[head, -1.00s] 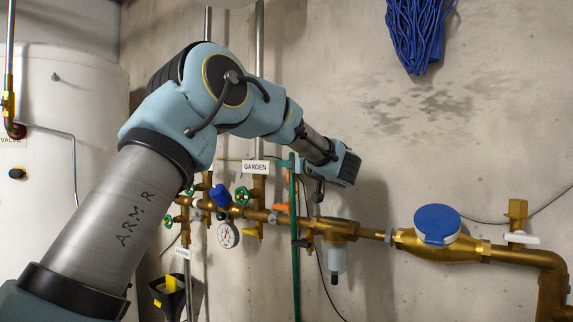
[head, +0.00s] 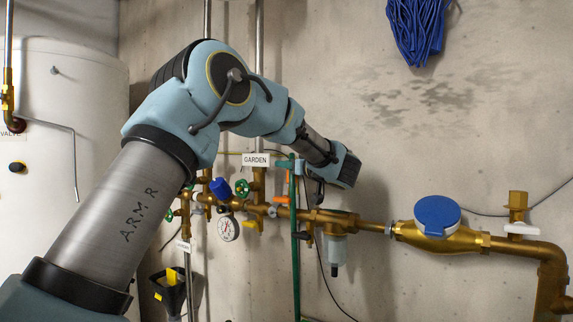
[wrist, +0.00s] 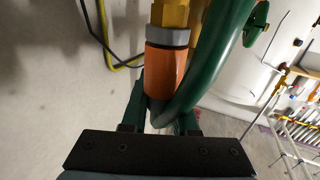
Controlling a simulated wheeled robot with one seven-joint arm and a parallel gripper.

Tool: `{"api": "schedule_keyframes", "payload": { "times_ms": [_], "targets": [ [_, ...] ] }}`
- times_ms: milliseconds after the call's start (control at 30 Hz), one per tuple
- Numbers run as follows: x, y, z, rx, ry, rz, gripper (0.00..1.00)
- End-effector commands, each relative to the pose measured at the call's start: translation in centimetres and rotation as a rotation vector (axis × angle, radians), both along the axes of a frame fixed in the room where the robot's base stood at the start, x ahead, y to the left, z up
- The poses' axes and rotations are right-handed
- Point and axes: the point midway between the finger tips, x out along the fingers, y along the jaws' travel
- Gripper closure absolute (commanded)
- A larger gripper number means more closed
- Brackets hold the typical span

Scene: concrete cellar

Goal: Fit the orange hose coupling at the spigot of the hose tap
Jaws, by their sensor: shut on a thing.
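The orange hose coupling (wrist: 166,68) is upright in the wrist view, with a grey collar (wrist: 167,37) at its top. The brass spigot (wrist: 170,13) of the tap is directly above the collar, in line with it. They look to meet, but I cannot tell how far the spigot is inside. My gripper (wrist: 163,110) is shut on the coupling's lower part, one dark green finger on each side. The green hose (wrist: 215,60) curves from below the coupling up across its right side and partly hides it. In the head view my wrist hides most of the gripper.
A green handwheel (wrist: 257,22) is right of the hose. Brass pipework with a gauge (head: 228,228), a clear filter bowl (head: 336,249) and a blue-capped meter (head: 437,215) runs along the wall. The GARDEN label (head: 256,160) hangs beside my wrist. A white tank (head: 65,130) stands left.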

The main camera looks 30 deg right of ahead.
Motion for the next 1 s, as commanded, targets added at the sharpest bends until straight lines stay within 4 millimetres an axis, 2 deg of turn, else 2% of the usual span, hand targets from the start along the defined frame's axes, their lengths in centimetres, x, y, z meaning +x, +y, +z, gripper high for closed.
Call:
{"api": "schedule_keyframes", "payload": {
  "times_ms": [167, 200, 500, 800, 867, 1000],
  "targets": [
    [0.0, 0.0, -0.3, 0.003, 0.003, 0.001, 1.0],
    [0.0, 0.0, -0.3, 0.003, 0.003, 0.001, 0.69],
    [0.0, 0.0, -0.2, 0.002, 0.003, 0.0, 0.37],
    [-0.4, -0.1, -0.3, 0.002, 0.002, -0.001, 0.37],
    [-0.9, -0.2, -0.3, 0.001, 0.002, -0.002, 0.37],
    [-3.3, -0.5, -0.5, 0.001, 0.002, -0.004, 0.37]
  ]
}}
